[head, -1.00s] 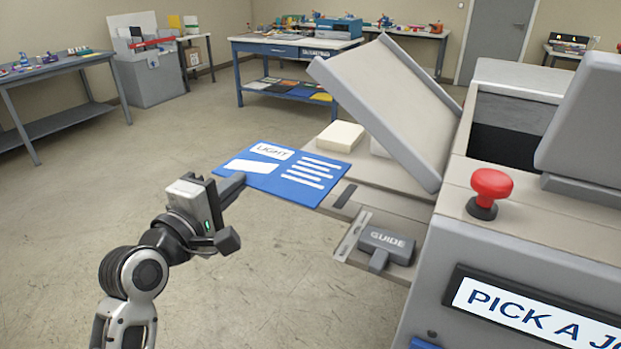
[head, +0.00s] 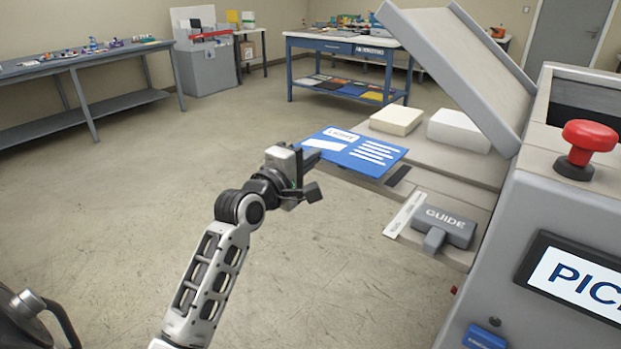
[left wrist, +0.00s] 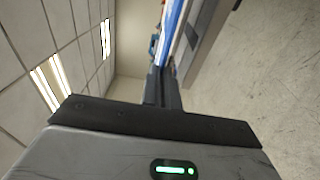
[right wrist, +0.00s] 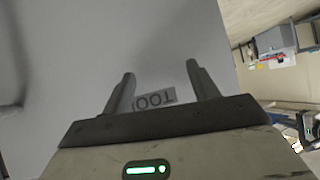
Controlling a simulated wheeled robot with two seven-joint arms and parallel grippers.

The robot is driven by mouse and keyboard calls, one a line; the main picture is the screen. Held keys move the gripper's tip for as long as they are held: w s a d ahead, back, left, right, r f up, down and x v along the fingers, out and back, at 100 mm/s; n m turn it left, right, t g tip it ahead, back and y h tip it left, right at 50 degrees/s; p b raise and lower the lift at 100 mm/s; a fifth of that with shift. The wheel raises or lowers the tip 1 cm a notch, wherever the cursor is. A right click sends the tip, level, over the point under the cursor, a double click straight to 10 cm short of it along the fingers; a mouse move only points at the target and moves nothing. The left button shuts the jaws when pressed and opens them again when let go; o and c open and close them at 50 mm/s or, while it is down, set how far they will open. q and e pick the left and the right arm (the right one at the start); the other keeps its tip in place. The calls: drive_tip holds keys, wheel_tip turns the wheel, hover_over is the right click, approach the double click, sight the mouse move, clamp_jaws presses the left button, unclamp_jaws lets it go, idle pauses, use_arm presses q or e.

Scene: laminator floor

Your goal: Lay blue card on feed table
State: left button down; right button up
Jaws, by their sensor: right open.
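The blue card (head: 374,154) has white printing and the word LIGHT. It is roughly level, with its right part over the left edge of the feed table (head: 465,172). I cannot tell whether it touches the table. My left gripper (head: 312,157) is shut on the card's left end, out over the floor. In the left wrist view the left fingers (left wrist: 163,88) are together, with a blue strip of the card (left wrist: 172,28) beyond them. My right gripper (right wrist: 160,85) is open and empty in the right wrist view, facing a pale grey surface; the head view does not show it.
The grey GUIDE block (head: 446,222) stands on the near part of the feed table. A cream stack (head: 397,120) and a white block (head: 459,130) are behind the card. A raised grey lid (head: 455,70) slopes above the table's right side. A red button (head: 588,140) tops the machine.

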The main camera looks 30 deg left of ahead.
use_arm(q)
drive_tip(key=shift+w+a+f, duration=0.15)
drive_tip(key=shift+w+f, duration=0.05)
drive_tip(key=shift+f, duration=0.85)
drive_tip(key=shift+w+a+f, duration=0.1)
drive_tip(key=shift+w+f, duration=0.1)
drive_tip(key=shift+f, duration=0.85)
drive_tip(key=shift+f+b, duration=0.15)
drive_tip(key=shift+b, duration=0.2)
drive_tip(key=c, duration=1.7)
unclamp_jaws()
